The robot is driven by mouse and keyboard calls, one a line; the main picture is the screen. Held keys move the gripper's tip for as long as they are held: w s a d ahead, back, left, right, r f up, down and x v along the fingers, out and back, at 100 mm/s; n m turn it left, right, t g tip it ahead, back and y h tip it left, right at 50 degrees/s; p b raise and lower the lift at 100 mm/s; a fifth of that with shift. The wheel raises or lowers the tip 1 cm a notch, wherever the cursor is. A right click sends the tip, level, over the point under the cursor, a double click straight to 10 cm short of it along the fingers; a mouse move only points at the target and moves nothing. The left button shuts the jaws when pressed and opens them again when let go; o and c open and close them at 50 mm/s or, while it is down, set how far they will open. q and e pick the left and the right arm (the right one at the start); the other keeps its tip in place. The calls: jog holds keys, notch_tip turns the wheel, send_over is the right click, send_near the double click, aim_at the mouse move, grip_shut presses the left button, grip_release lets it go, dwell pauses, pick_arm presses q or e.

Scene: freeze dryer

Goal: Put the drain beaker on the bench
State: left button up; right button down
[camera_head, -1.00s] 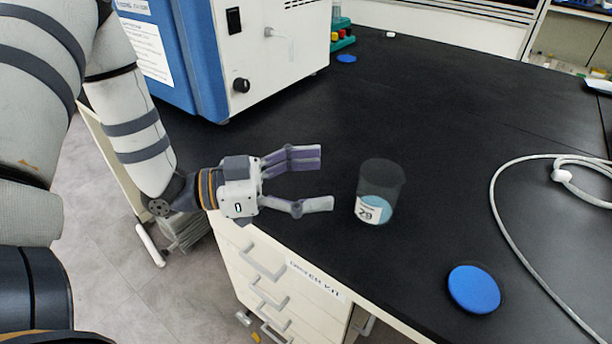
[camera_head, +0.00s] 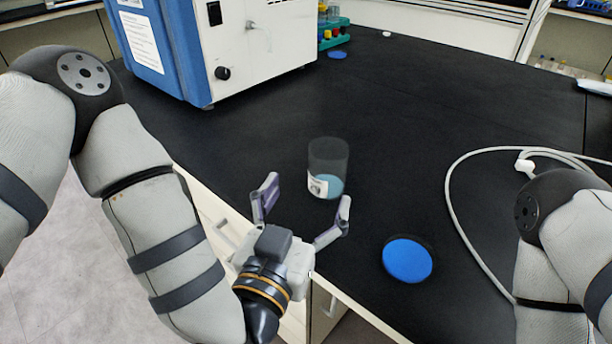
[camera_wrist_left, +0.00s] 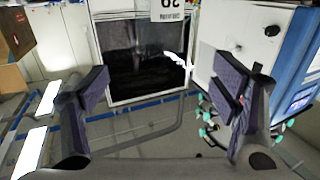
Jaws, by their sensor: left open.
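The drain beaker (camera_head: 328,160) is a clear, grey-tinted cup with pale blue contents low inside and a white numbered label. It stands upright on the black bench (camera_head: 400,180), close to its front edge. My left gripper (camera_head: 308,190) is open and empty. Its fingers point towards the beaker from the near side, with the beaker just beyond the fingertips. I cannot tell whether a finger touches it. In the left wrist view, a numbered label (camera_wrist_left: 168,9) shows at the top, between the two spread fingers. My right gripper is out of view.
A blue disc (camera_head: 407,260) lies to the right of the gripper near the bench edge. A white hose (camera_head: 455,220) curves across the right side. A blue-and-white machine (camera_head: 200,50) stands at the back left. The bench behind the beaker is clear.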

aim_at(332, 141)
pick_arm(q)
jog(key=x, duration=1.2)
jog(key=shift+w+r+b, duration=0.1)
jog(key=shift+r+b, duration=0.15)
jog(key=shift+b, duration=0.15)
jog(key=shift+r, duration=0.1)
jog(key=c, duration=1.4)
jog(key=shift+c, duration=0.2)
